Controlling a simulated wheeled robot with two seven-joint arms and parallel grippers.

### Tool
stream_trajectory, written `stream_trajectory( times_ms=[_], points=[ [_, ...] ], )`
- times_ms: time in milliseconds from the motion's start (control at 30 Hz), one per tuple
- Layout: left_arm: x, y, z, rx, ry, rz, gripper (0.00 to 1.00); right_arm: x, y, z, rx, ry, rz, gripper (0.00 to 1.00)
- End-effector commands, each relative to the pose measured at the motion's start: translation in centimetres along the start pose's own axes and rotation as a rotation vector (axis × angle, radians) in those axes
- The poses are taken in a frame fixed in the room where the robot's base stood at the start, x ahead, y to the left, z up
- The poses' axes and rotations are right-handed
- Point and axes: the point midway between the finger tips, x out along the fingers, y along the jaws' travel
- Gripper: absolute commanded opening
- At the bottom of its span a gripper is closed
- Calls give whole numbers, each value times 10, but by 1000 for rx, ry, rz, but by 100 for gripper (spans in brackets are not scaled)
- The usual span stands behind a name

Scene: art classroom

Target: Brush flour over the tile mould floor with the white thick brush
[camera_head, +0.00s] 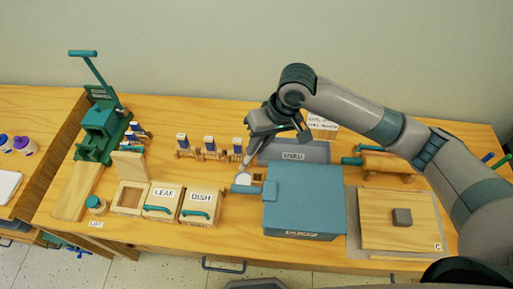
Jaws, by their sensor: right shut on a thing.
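My right gripper (246,160) comes in from the right and points down above the table, left of the blue box. It is shut on a slim thing, probably the brush, whose pale end (242,177) shows just below the fingers. The gripper hides much of it, so I cannot confirm it is the white thick brush. A small blue flat piece (244,189) lies directly under it. An open wooden box (130,197) with its lid raised stands at the left; it may be the tile mould, but its floor is too small to judge for flour. My left gripper is not in view.
Boxes marked LEAF (163,204) and DISH (200,207) stand left of the gripper. A large blue box (305,193) is to its right, with a grey tray (315,151) behind. A green press (97,125) stands far left. A board (376,232) with a cube lies right.

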Motion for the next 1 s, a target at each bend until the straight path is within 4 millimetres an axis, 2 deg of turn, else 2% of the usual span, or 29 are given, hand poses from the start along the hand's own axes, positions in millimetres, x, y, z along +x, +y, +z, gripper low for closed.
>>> stream_trajectory(
  times_ms=[33,133,667,1000],
  points=[
    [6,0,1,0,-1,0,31,9,3,2,1,2,-2,0],
    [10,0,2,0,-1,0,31,18,6,4,1,5,-7,0],
    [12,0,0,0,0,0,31,21,7,4,-1,7,-9,0],
    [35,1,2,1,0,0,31,37,12,7,-1,7,-9,0]
  ],
)
